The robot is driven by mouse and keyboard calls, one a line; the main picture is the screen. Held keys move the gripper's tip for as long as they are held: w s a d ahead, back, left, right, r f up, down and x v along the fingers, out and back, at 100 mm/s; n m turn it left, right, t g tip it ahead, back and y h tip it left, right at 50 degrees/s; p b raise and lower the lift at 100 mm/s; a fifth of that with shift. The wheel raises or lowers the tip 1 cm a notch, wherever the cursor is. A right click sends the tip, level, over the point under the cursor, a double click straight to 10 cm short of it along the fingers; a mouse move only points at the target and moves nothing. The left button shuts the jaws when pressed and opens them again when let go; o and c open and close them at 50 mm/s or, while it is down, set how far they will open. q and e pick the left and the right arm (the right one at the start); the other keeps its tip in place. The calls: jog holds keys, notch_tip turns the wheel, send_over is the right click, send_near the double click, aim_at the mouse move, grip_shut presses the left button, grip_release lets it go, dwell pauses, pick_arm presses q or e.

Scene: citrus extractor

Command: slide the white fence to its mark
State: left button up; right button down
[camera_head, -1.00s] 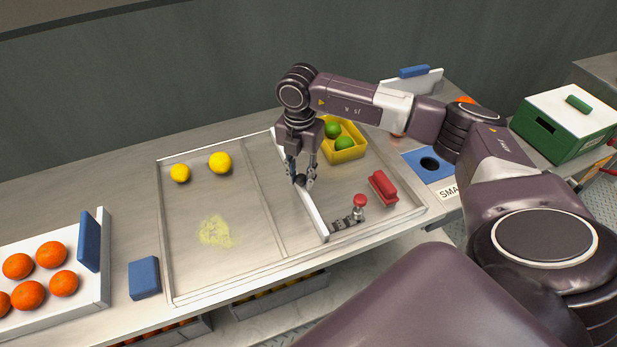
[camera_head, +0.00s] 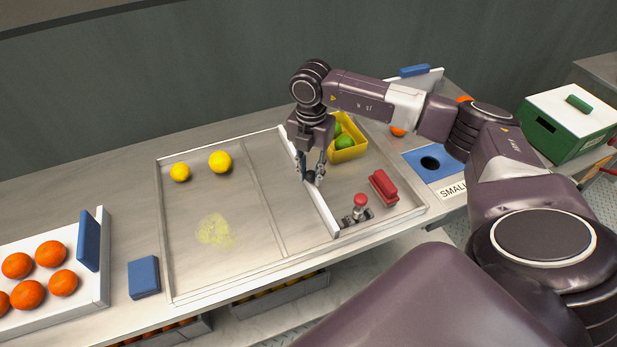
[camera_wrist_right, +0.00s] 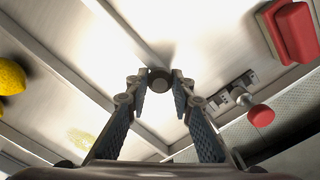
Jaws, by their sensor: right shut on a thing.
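The white fence (camera_head: 325,213) is a thin upright bar running front to back across the metal tray (camera_head: 163,235). My right gripper (camera_head: 311,177) points down at the middle of the fence and is shut on its dark round knob (camera_head: 309,175). In the right wrist view the knob (camera_wrist_right: 158,80) sits between the fingertips of the right gripper (camera_wrist_right: 157,84). A small dark-and-light marked strip (camera_head: 350,220) lies at the tray's front, close to the fence's near end, beside a red-topped pin (camera_head: 360,201). My left gripper is not in view.
A red block (camera_head: 383,187) and a yellow bin (camera_head: 347,152) with green fruit stand right of the fence. Two lemons (camera_head: 220,161) and a yellow smear (camera_head: 215,231) lie left of it. A raised line (camera_head: 268,206) crosses the tray left of the fence.

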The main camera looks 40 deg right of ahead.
jog(key=shift+s+d, duration=0.2)
jog(key=shift+d, duration=0.65)
jog(key=shift+s+d, duration=0.2)
jog(key=shift+d, duration=0.65)
jog(key=c, duration=1.6)
grip_release()
jog(key=shift+r, duration=0.1)
notch_tip(320, 180, up, 12)
